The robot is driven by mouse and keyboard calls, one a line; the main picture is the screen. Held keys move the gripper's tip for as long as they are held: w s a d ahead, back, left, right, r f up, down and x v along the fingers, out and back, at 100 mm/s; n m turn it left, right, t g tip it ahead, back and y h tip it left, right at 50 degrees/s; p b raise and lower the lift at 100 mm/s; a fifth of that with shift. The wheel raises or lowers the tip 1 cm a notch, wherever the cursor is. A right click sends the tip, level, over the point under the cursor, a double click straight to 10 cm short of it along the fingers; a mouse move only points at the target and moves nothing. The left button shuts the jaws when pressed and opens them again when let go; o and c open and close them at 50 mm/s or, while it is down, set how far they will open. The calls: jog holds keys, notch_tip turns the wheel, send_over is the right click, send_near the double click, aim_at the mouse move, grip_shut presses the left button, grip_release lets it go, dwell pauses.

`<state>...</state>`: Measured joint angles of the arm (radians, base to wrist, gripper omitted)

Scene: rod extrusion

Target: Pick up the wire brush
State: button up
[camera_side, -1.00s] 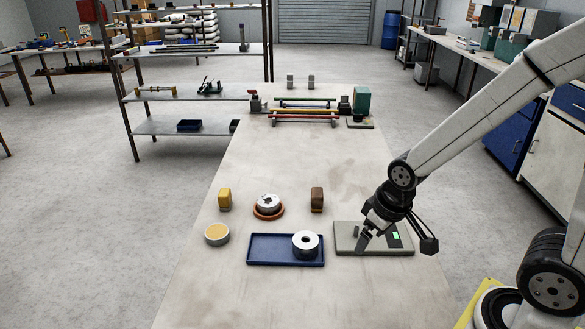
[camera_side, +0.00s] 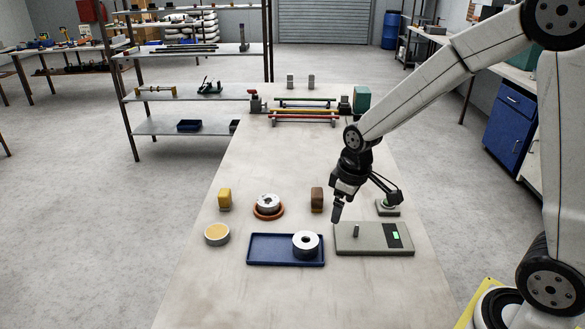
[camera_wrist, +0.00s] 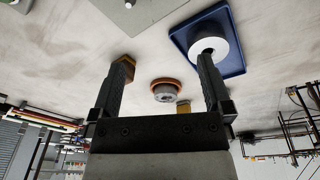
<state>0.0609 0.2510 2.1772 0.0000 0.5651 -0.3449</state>
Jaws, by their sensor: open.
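No object is plainly recognisable as a wire brush; two small upright blocks stand on the table. The brown block (camera_side: 317,199) could be it, but its bristles are too small to tell. In the wrist view, the brown block (camera_wrist: 128,61) shows behind the tip of the left finger, partly hidden. The yellow block (camera_side: 225,198) stands farther left, and it shows small in the wrist view (camera_wrist: 184,106). My gripper (camera_side: 337,216) is just right of the brown block, above the table and pointing down. In the wrist view my gripper (camera_wrist: 162,62) is open, with nothing between its fingers.
A grey plate with a green display (camera_side: 372,247) lies front right of my gripper. A blue tray (camera_side: 268,254) holds a white ring (camera_side: 306,243). A round tin (camera_side: 217,236) stands left. The table's front is clear.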

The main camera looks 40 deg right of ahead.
aim_at(317, 192)
jog(key=w+d+n, duration=0.1)
jog(key=w+d, duration=0.1)
jog(key=w, duration=0.2)
jog(key=w+d+n+g, duration=0.1)
jog(key=w+d+n, duration=0.1)
jog(key=w, duration=0.2)
jog(key=w+d+f+n, duration=0.1)
jog(key=w+n, duration=0.1)
jog(key=w, duration=0.2)
jog(key=shift+w+d, duration=0.25)
jog(key=shift+d, duration=0.15)
jog(key=shift+w+d+f+n+g, duration=0.2)
jog(key=shift+w+d+n+g, duration=0.15)
jog(key=shift+w+n, duration=0.1)
jog(key=shift+f, duration=0.1)
jog(key=shift+f, duration=1.2)
jog(key=shift+f, duration=0.1)
jog(key=shift+a+f, duration=0.15)
jog(key=shift+f, duration=2.3)
